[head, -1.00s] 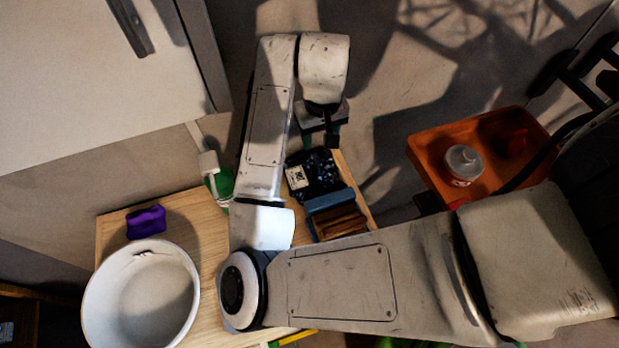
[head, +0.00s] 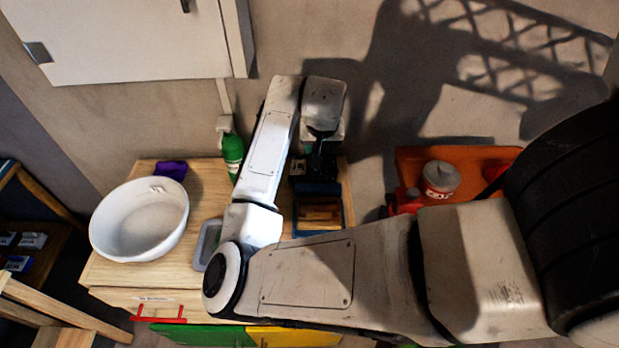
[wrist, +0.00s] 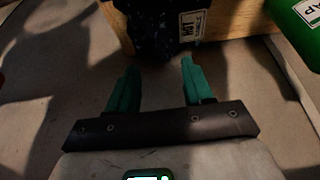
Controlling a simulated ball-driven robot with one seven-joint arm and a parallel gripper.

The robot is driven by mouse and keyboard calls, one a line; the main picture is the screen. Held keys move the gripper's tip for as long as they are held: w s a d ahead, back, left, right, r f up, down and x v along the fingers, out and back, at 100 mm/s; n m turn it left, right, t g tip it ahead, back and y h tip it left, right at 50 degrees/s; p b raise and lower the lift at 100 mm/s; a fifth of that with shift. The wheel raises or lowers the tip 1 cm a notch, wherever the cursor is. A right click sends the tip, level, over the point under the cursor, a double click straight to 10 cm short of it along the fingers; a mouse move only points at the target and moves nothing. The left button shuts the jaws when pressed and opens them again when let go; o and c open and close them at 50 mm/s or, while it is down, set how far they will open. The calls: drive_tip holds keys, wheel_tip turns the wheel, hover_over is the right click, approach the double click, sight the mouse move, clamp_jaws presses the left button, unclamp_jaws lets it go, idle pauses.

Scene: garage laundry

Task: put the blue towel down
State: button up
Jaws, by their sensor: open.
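My gripper (head: 321,160) is over the far right part of the wooden cabinet top. In the wrist view its two green fingers (wrist: 159,78) are apart with nothing between them. A dark blue speckled cloth (wrist: 158,22) with a white tag lies just beyond the fingertips, at the cabinet's edge; it looks like the blue towel. In the head view my gripper and wrist hide most of it. I cannot tell whether a fingertip touches it.
A blue-edged box (head: 318,189) with brown contents stands near the cloth. A green bottle (head: 233,152), a white bowl (head: 140,222), a purple item (head: 171,169) and a grey tray (head: 207,243) are on the cabinet top (head: 195,190). An orange tray (head: 410,165) is at right.

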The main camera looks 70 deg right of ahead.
drive_tip(key=p+x, duration=0.1)
drive_tip(key=x, duration=0.8)
drive_tip(key=shift+a, duration=0.1)
drive_tip(key=shift+c, duration=0.3)
clamp_jaws()
